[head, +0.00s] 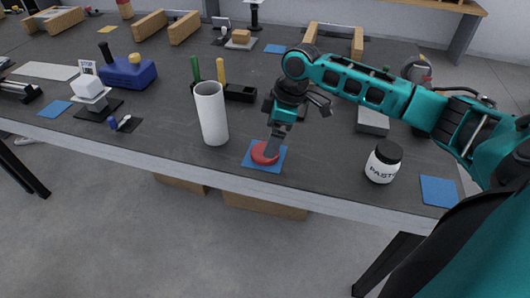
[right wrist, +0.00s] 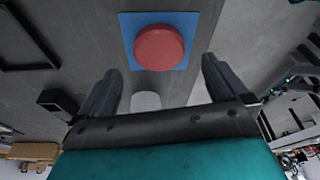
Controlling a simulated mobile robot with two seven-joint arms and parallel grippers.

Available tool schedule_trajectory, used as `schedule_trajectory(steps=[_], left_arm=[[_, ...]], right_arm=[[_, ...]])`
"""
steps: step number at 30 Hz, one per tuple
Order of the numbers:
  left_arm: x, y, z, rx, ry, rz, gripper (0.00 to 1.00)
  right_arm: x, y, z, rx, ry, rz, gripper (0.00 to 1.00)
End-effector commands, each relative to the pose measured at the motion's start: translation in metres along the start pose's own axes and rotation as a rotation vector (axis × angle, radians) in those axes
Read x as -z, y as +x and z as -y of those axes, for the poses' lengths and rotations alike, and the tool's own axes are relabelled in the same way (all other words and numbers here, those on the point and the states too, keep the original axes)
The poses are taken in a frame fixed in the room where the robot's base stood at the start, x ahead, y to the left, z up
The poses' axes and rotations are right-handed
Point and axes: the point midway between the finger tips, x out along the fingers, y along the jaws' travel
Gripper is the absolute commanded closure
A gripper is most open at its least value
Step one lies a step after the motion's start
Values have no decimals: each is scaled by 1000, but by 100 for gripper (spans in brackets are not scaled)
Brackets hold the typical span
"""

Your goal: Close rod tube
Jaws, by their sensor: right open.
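A tall white tube (head: 212,114) stands upright on the dark workbench, its top end facing up. A round red cap (head: 265,153) lies on a blue square mat (head: 250,164) to the right of the tube, near the bench's front edge. My right gripper (head: 274,145) points down at the cap, and a grey finger hides part of it. In the right wrist view the red cap (right wrist: 159,46) shows beyond the two spread fingers (right wrist: 160,72), with nothing held between them. I cannot tell whether a finger touches the cap. My left gripper is not in view.
A white jar with a black lid (head: 384,162) stands right of the cap, with another blue mat (head: 439,190) beyond it. Green and yellow-handled tools stand in a black holder (head: 240,92) behind the tube. A blue box (head: 130,74) sits at the left.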

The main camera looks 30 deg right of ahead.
Motion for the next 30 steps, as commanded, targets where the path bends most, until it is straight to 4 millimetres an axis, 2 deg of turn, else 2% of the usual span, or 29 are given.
schedule_trajectory(steps=[5,13,24,30], left_arm=[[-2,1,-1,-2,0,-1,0],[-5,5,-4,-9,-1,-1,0],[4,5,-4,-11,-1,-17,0],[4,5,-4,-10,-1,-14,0]], right_arm=[[0,9,0,1,0,1,0],[1,48,0,1,-1,0,0],[0,52,-1,-1,-1,1,0],[0,52,-1,-1,-1,1,18]])
